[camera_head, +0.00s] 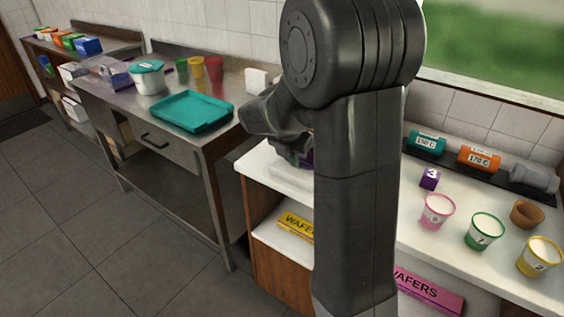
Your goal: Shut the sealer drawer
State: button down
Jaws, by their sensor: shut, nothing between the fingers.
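My gripper (262,122) is at the middle, left of my large dark arm, above the left end of the white counter (455,262). Its fingers look closed and I see nothing held. A low white piece (291,178) with something purple above it sits at that counter end, just below my gripper; my arm hides much of it. I cannot tell for certain if it is the sealer or how far its drawer is out. The steel table (228,138) at left has a drawer front (160,146) with a dark handle.
A teal tray (194,111), a lidded white tub (147,78) and coloured cups (214,68) stand on the steel table. At right are a pink cup (436,211), green cup (484,231), yellow cup (540,257), brown bowl (526,214) and purple cube (430,179). Floor at left is clear.

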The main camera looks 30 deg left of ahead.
jog(key=w, duration=0.1)
jog(key=w+p, duration=0.1)
jog(key=w, duration=0.3)
jog(key=shift+w+d+p, duration=0.2)
jog(key=shift+d+p, duration=0.05)
jog(key=shift+p, duration=0.15)
